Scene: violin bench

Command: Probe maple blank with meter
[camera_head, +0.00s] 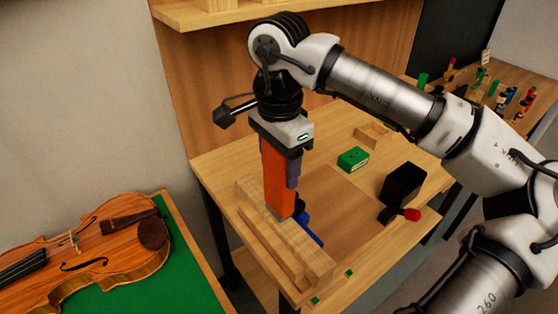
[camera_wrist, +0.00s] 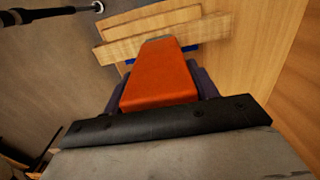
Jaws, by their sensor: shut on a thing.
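My gripper (camera_head: 284,178) has purple-grey fingers and is shut on an orange block-shaped meter (camera_head: 274,172), held upright with its grey end down. The meter fills the middle of the wrist view (camera_wrist: 160,80), its far grey end near pale wooden bars. These bars (camera_head: 300,258) lie side by side along the table's left edge, and also show in the wrist view (camera_wrist: 150,43). I cannot tell which bar is the maple blank. The meter's grey end is at or just over the bars; I cannot tell whether it touches.
A blue object (camera_head: 306,230) lies beside the bars, partly hidden. A green block (camera_head: 353,159), a small wooden tray (camera_head: 372,135) and a black box (camera_head: 402,182) with a red-ended item (camera_head: 410,214) stand further right on the table. A violin (camera_head: 85,250) lies at left on green cloth.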

